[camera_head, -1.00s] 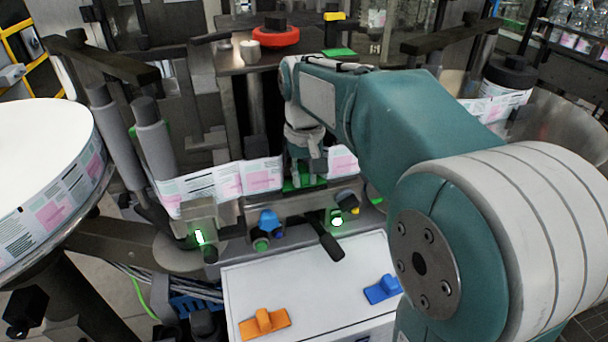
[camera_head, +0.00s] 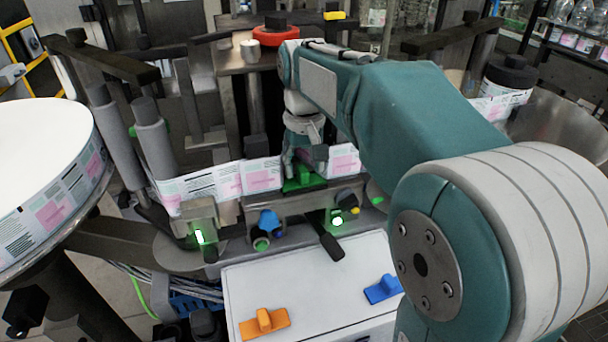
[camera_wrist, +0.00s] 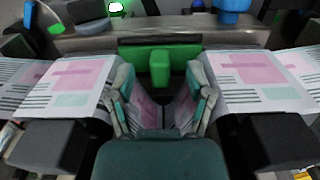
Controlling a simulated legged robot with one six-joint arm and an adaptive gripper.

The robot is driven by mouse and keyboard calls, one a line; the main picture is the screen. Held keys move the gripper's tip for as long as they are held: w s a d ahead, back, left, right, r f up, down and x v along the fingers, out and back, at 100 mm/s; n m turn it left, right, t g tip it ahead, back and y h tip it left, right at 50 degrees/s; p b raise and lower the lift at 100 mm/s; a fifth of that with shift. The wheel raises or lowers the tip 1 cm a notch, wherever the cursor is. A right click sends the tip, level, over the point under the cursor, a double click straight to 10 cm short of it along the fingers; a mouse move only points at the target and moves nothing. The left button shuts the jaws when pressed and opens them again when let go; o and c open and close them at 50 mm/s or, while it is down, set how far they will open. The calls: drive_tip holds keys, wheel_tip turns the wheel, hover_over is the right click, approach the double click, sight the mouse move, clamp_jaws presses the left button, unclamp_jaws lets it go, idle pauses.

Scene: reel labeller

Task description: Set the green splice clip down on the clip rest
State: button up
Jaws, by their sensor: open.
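The green splice clip (camera_head: 304,180) sits low on the front of the machine, in the gap between the printed label strips. In the wrist view the clip (camera_wrist: 160,66) shows a flat green plate with an upright block in its middle. My gripper (camera_head: 304,158) is just above and behind it in the head view.
An orange clip (camera_head: 264,323) and a blue clip (camera_head: 383,289) lie on the white box top (camera_head: 290,280) in front. Knobs and a dark lever (camera_head: 328,242) stick out below the green clip. A red disc (camera_head: 277,36) is on the back shelf.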

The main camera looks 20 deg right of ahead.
wheel_tip(320, 180, up, 9)
drive_tip(key=shift+r, duration=0.15)
idle(0.4)
drive_tip(key=s+f+t, duration=0.2)
drive_tip(key=s+f, duration=0.5)
drive_tip(key=s, duration=0.2)
drive_tip(key=s+f+t, duration=0.3)
drive_tip(key=s+f, duration=0.4)
drive_tip(key=s, duration=0.3)
drive_tip(key=shift+s+t, duration=0.3)
idle(0.4)
